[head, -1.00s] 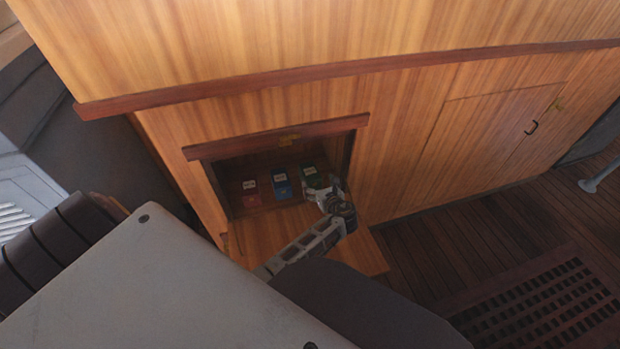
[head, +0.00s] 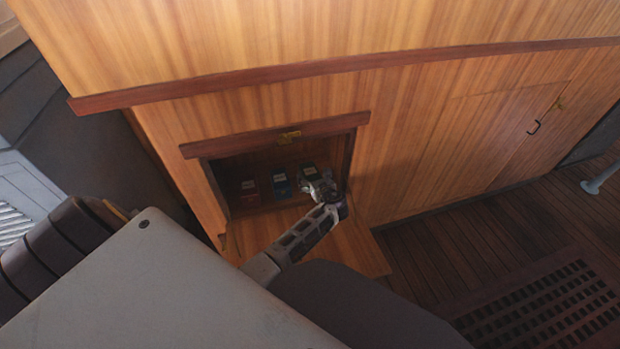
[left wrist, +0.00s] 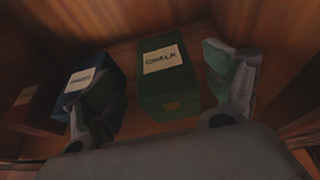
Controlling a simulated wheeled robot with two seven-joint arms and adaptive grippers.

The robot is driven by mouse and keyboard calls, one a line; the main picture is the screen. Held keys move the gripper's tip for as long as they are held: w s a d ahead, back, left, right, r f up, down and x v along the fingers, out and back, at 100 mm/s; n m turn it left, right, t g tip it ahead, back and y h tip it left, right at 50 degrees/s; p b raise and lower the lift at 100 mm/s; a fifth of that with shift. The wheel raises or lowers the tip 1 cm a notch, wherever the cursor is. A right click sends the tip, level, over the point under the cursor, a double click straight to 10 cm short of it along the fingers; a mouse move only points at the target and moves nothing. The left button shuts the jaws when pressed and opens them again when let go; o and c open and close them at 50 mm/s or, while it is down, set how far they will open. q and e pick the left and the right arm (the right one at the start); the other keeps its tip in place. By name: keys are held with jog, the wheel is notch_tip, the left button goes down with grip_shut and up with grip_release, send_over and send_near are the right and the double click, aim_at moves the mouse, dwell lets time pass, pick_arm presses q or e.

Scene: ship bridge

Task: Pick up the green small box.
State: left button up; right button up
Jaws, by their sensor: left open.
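The green small box (left wrist: 165,75) has a pale label reading "CHALK" and stands in an open wooden compartment. In the left wrist view it stands between the two fingers of my left gripper (left wrist: 170,95), which is open, with a gap showing on the right side of the box. The left finger is close to the box's left side; I cannot tell whether they touch. In the head view my left gripper (head: 318,186) reaches into the compartment and hides the lower part of the green box (head: 308,168). My right gripper is not in view.
The compartment's lowered wooden flap (head: 350,248) lies below my arm. A wooden wall (left wrist: 285,40) closes the right side.

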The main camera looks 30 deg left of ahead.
aim_at(312, 174)
pick_arm(q)
jog(key=shift+a, duration=0.1)
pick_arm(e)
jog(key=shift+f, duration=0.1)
pick_arm(q)
jog(key=shift+w+a+f, duration=0.1)
jog(key=shift+w+f, duration=0.05)
jog(key=shift+w+a+f+b, duration=0.15)
jog(key=shift+w+a+b, duration=0.05)
jog(key=shift+b, duration=0.15)
jog(key=shift+b+x, duration=0.75)
jog(key=shift+x, duration=0.65)
jog(key=shift+w+a+f, duration=0.2)
jog(key=shift+w+a, duration=0.15)
jog(key=shift+w, duration=0.1)
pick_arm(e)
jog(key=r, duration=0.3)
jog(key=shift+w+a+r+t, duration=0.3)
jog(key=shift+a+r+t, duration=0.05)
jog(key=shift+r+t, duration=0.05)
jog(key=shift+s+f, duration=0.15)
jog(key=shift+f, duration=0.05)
